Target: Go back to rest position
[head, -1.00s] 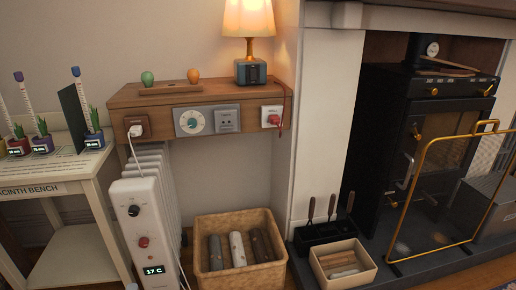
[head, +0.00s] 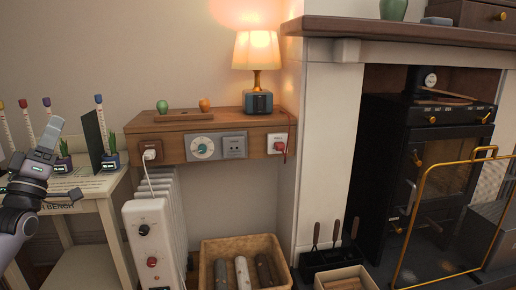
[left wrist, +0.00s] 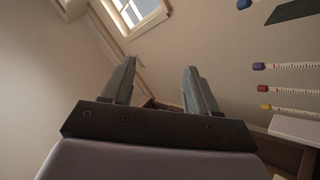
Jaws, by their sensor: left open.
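My left gripper (head: 62,165) shows at the left edge of the head view, in front of the hyacinth bench (head: 85,187). In the left wrist view its two fingers (left wrist: 160,90) stand apart with nothing between them. Beyond them are bare wall and a window (left wrist: 140,14). My right gripper is in neither current view.
A heater (head: 152,240) stands under a wooden shelf (head: 220,123) with a lit lamp (head: 257,52). A log basket (head: 215,250) is on the floor. A stove (head: 428,130) with a brass-framed screen (head: 420,190) is at right. Thermometer-like sticks (head: 27,122) stand on the bench.

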